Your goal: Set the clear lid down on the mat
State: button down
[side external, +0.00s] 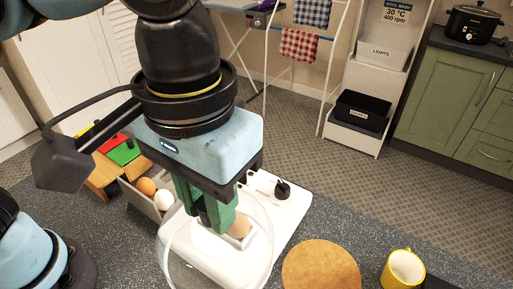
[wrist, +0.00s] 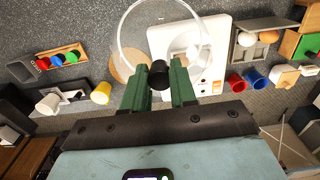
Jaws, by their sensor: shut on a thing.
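The clear lid (side external: 205,258) is a see-through dome with a pale rim. In the wrist view, the lid (wrist: 150,32) hangs beyond my fingertips, and its black knob (wrist: 159,74) sits between them. My gripper (side external: 215,222), with green fingers, is shut on that knob, which my fingers hide in the side view. The lid overlaps the white appliance (side external: 293,212) in the picture; its height is hard to tell. The round cork mat (side external: 321,266) lies bare on the counter, right of the lid; in the wrist view part of the mat (wrist: 117,70) shows left of my fingers.
A yellow mug (side external: 403,269) stands right of the mat. A grey tray with eggs (side external: 147,188) and a wooden stand with coloured pieces (side external: 123,153) are at the left. A blue cup (wrist: 255,77) and a red cup (wrist: 236,82) show in the wrist view.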

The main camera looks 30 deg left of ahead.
jog(key=w+d+f, duration=0.6)
jog(key=w+d, duration=0.6)
notch_tip(320, 180, down, 8)
jog(key=shift+f, duration=0.15)
dwell(0.4)
jog(key=shift+s+f, duration=0.1)
jog(key=shift+f, duration=0.4)
dwell(1.7)
jog(key=c, duration=0.8)
grip_release()
jog(key=o, duration=0.5)
jog(key=shift+c, duration=0.2)
